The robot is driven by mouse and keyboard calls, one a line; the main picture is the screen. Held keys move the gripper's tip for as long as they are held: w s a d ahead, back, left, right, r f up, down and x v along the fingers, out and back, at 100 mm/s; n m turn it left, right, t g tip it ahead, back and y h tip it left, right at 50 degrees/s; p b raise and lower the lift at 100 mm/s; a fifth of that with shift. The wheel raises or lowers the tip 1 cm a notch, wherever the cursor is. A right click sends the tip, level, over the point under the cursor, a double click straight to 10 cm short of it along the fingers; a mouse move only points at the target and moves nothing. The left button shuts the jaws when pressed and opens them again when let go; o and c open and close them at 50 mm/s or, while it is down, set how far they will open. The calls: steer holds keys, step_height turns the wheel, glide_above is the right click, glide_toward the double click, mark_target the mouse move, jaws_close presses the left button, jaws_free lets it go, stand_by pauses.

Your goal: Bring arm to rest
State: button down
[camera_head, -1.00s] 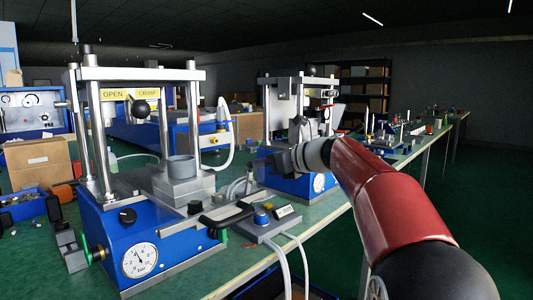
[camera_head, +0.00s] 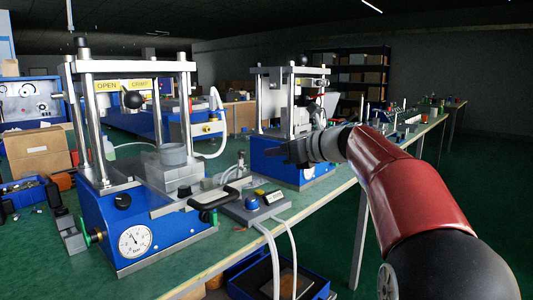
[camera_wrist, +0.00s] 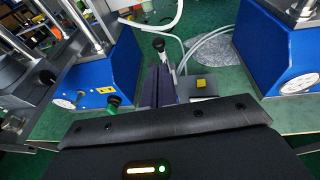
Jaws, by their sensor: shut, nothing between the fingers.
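My arm reaches in from the lower right in the head view. My gripper (camera_head: 280,150) is in front of the second press, above the bench, with its two dark fingers together and nothing between them. In the wrist view the closed fingers (camera_wrist: 160,86) point away from the dark gripper body, over the bench between two blue press bases. The near press (camera_head: 150,215), blue with metal columns and a round gauge, stands left of my gripper. The second press (camera_head: 285,168) is partly hidden behind my gripper.
A small control box (camera_head: 256,206) with a blue knob and white hoses stands right of the near press. A cardboard box (camera_head: 38,152) and a blue parts bin (camera_head: 22,193) are at the left. A blue crate (camera_head: 265,275) is below the bench edge. Open green floor lies at the right.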

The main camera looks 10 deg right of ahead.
steer(key=v, duration=0.6)
steer(key=s+a+f+n+g+h, duration=0.2)
steer(key=s+a+f+n, duration=0.2)
steer(key=s+f+n, duration=0.25)
steer(key=s+a+f+n+g+h, duration=0.2)
steer(key=s+a+f+n, duration=0.25)
steer(key=s, duration=0.35)
steer(key=s+d+f+n+h, duration=0.1)
steer(key=s+f+n+h, duration=0.2)
steer(key=s+f+n, duration=0.5)
steer(key=s+d+f+n+g+h, duration=0.1)
steer(key=s+d+f+n+h, duration=0.1)
steer(key=s+f+n, duration=0.6)
steer(key=shift+s+d+n+g+h, duration=0.3)
steer(key=shift+s+n+h, duration=0.1)
steer(key=shift+s+h, duration=0.1)
